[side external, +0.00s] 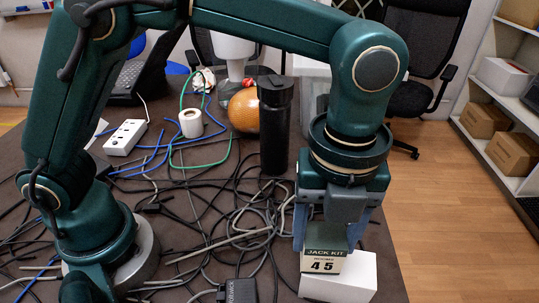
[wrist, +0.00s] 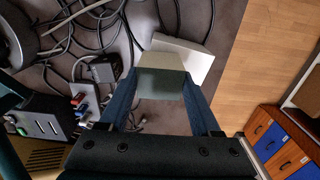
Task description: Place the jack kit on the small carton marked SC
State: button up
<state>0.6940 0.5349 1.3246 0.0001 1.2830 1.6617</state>
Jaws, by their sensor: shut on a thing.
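The jack kit (side external: 325,262), a small box with a cream label reading "JACK KIT" and "45", is held upright in my gripper (side external: 328,238). In the wrist view the kit (wrist: 162,62) shows as a grey-green box between the two blue fingers of my gripper (wrist: 160,85). A small white carton (side external: 352,283) is at the table's right front, behind and below the kit. In the wrist view the carton (wrist: 196,58) is partly covered by the kit. I cannot tell whether the kit touches it. No SC mark is readable.
Tangled grey and black cables (side external: 240,225) cover the table left of the carton. A black bottle (side external: 275,125), an orange ball (side external: 243,110), a white roll (side external: 190,123) and a power strip (side external: 126,137) stand farther back. The table's right edge is close to the carton.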

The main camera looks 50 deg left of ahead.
jog(key=shift+f, duration=0.35)
jog(key=o, duration=1.5)
jog(key=shift+c, duration=0.2)
